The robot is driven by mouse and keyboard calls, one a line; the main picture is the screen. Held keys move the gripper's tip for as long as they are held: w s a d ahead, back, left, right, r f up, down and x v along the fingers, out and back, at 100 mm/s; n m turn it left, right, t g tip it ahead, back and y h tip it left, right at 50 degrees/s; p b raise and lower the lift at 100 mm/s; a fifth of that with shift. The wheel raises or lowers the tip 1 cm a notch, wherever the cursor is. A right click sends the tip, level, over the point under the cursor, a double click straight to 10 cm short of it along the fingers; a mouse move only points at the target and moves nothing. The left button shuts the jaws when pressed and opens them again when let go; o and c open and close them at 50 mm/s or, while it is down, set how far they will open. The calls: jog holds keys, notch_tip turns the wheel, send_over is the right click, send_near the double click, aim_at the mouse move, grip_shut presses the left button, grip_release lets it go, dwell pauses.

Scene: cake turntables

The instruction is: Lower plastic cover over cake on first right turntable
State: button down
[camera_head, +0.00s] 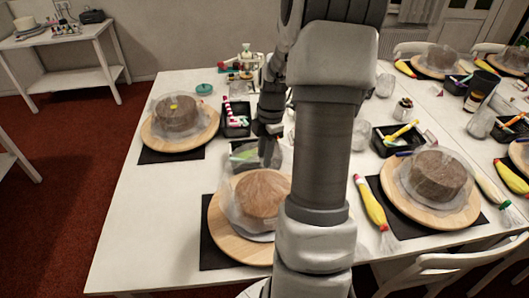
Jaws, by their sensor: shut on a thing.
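My gripper (268,156) is shut on the translucent plastic cover (238,206), at its far upper edge. The cover spreads over and around the brown round cake (261,188) on the near wooden turntable (226,238). My arm hides the right side of this cake and turntable. I cannot tell whether the cover's lower edge rests on the board all round. Another brown cake (437,175) stands on the turntable to the right (457,215), with a clear cover (405,173) around it.
A third covered cake (177,113) stands on a turntable (152,136) at the back left. Black trays (236,118), yellow piping bags (369,203) and glasses (481,123) crowd the white table (131,230). A chair (440,262) stands at the near right. The table's near left is clear.

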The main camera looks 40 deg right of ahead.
jog(key=shift+f+b, duration=2.85)
jog(key=shift+f, duration=2.2)
jog(key=c, duration=0.6)
grip_release()
jog(key=shift+r, duration=0.15)
notch_tip(320, 180, up, 7)
jog(key=p, duration=0.5)
